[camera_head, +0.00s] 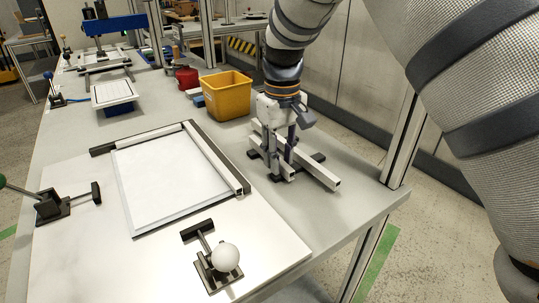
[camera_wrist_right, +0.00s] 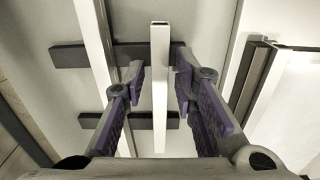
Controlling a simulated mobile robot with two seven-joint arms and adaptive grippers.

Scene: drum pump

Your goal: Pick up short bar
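The short bar (camera_wrist_right: 160,95) is a pale square bar with an open end. It lies across dark supports (camera_wrist_right: 70,56). In the head view its near end (camera_head: 287,173) shows below my right gripper (camera_head: 282,153). The right gripper points down, its two purple-padded fingers (camera_wrist_right: 160,78) standing one on each side of the short bar. Gaps show between both fingers and the bar, so the gripper is open around it. A longer pale bar (camera_wrist_right: 96,45) lies parallel beside it and also shows in the head view (camera_head: 318,172). My left gripper is out of view.
A yellow bin (camera_head: 226,97) and a red container (camera_head: 187,78) stand behind the bars. A white plate with a frame (camera_head: 219,158) and clamps lies to the left. A table edge and an upright post (camera_head: 403,140) are close on the right.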

